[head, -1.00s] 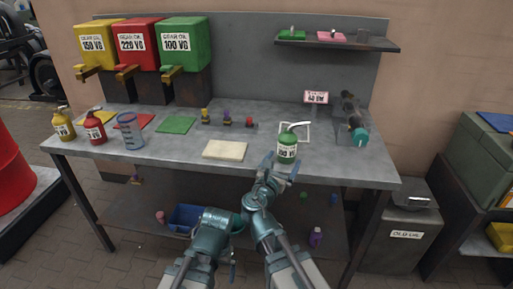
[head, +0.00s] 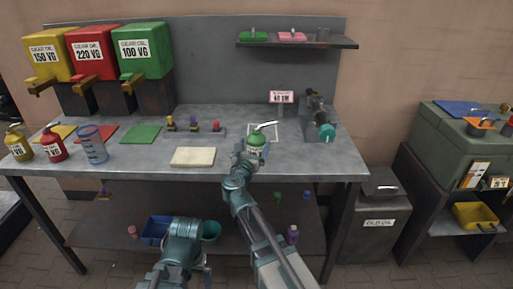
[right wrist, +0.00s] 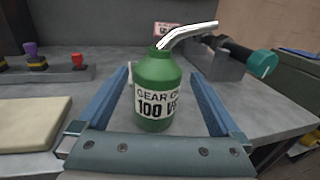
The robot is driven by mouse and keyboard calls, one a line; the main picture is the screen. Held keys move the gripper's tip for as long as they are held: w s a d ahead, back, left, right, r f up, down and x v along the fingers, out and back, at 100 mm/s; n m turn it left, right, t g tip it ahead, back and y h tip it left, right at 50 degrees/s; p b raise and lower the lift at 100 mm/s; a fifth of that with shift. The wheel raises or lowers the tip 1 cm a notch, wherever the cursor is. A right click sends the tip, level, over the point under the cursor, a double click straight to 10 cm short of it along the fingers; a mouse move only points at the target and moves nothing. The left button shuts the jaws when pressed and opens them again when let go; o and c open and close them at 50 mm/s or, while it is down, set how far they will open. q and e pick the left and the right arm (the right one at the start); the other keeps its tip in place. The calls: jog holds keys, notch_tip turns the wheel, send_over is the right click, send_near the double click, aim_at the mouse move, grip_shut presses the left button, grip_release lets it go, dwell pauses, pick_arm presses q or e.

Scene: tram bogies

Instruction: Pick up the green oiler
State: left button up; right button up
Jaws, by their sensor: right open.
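The green oiler (head: 257,142) stands upright on the grey workbench, inside a white square outline, with its pale spout pointing right. My right gripper (head: 250,150) is at the oiler from the front. Its two blue fingers are open, one on each side of the oiler's body, with a gap visible on the left.
A cream pad (head: 193,157) lies left of the oiler. A black holder with a teal end (head: 326,132) and a small sign (head: 281,97) stand behind and right. A shelf (head: 300,42) hangs above. Red (head: 53,146) and yellow (head: 17,144) oilers stand far left.

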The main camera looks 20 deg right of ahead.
jog(key=x, duration=0.5)
jog(key=shift+w+f, duration=0.15)
jog(key=shift+w, duration=0.05)
jog(key=shift+s, duration=0.1)
grip_shut()
dwell(0.5)
